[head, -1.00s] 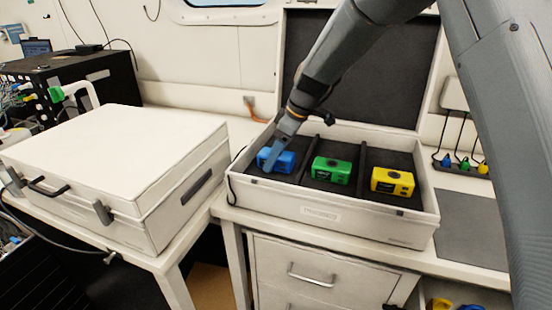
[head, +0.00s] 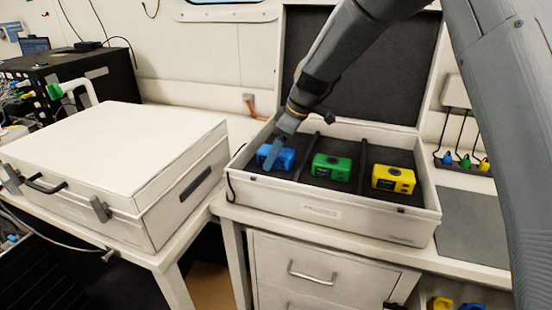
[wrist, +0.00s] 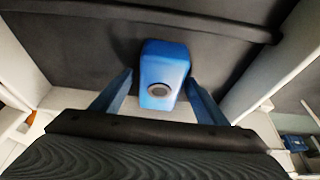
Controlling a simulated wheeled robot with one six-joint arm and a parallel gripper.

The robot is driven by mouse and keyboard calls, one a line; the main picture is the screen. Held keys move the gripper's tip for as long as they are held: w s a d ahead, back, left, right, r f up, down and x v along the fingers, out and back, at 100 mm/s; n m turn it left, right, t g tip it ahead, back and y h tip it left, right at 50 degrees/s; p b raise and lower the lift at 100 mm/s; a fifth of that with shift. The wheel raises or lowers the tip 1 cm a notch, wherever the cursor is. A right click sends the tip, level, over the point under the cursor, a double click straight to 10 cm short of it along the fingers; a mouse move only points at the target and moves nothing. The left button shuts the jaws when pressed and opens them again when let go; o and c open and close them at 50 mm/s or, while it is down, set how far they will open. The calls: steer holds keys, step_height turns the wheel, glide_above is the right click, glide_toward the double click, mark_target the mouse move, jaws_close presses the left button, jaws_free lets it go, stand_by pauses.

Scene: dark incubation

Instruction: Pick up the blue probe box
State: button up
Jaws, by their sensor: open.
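The blue probe box (head: 277,157) sits in the left compartment of an open white case (head: 318,212). In the wrist view the blue box (wrist: 163,75) lies between and slightly ahead of the two finger tips. My gripper (wrist: 160,82) is open, with one finger on each side of the box; a small gap shows at the left finger, and contact at the right finger is hard to tell. In the head view my gripper (head: 272,158) reaches down at the box and hides part of it.
A green box (head: 332,167) and a yellow box (head: 393,179) sit in the middle and right compartments, split by dark dividers (head: 376,172). A closed white case (head: 105,150) stands at the left. The case's raised dark lid stands behind.

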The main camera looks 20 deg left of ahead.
steer(key=c, duration=1.4)
steer(key=shift+c, duration=0.3)
steer(key=shift+r, duration=0.15)
